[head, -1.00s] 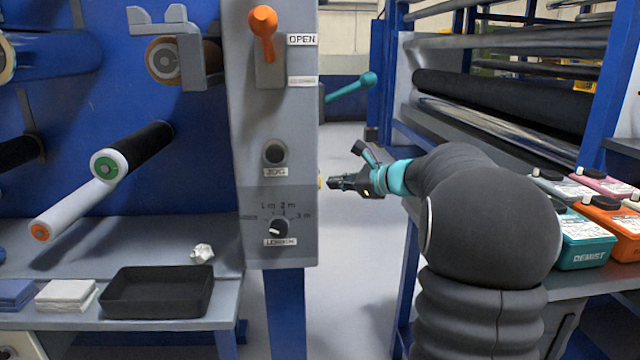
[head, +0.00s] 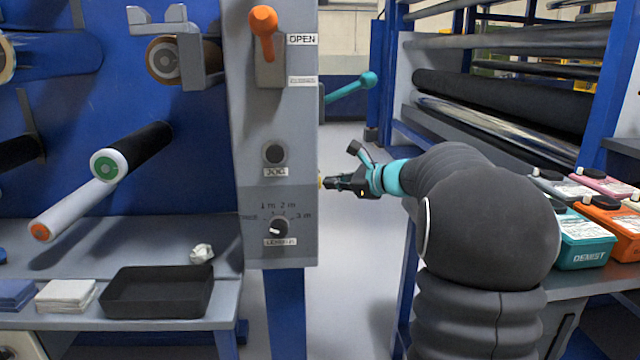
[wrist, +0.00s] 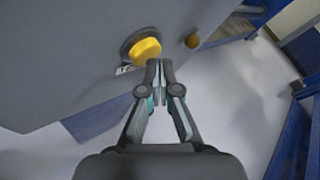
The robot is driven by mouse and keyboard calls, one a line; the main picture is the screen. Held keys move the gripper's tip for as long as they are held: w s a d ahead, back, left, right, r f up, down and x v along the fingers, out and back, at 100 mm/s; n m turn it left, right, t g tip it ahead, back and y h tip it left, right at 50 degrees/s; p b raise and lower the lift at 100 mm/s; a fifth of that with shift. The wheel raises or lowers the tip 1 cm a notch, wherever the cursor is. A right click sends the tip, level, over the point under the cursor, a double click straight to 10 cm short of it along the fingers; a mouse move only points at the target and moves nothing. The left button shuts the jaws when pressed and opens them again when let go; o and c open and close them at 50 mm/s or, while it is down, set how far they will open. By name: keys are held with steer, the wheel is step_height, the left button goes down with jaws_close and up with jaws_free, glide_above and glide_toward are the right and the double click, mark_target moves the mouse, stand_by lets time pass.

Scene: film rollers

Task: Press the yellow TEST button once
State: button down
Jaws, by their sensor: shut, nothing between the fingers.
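The yellow button (wrist: 146,50) sits in a dark round collar on the side face of the grey control panel (wrist: 60,60). A pale label beside it is partly hidden and unreadable. In the head view only a sliver of yellow (head: 320,182) shows at the panel's right edge. My gripper (wrist: 159,68) is shut and empty. Its fingertips are right at the button's lower right edge in the wrist view; I cannot tell whether they touch it. In the head view my gripper (head: 328,183) points left at the panel's side.
A smaller yellow-brown knob (wrist: 192,41) is right of the button. The panel front has an orange lever (head: 263,30), a JOG button (head: 274,153) and a dial (head: 278,228). A teal lever (head: 350,88) sticks out above my gripper. A roller rack (head: 500,100) stands at right.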

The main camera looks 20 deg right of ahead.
steer(key=shift+w+a, duration=0.1)
steer(key=shift+a, duration=0.3)
stand_by(0.6)
steer(key=shift+s+d, duration=0.25)
steer(key=shift+d, duration=0.6)
steer(key=d, duration=0.2)
steer(key=s+d+p, duration=0.1)
steer(key=d, duration=0.1)
steer(key=shift+s+d, duration=0.2)
steer(key=shift+d, duration=0.2)
stand_by(0.8)
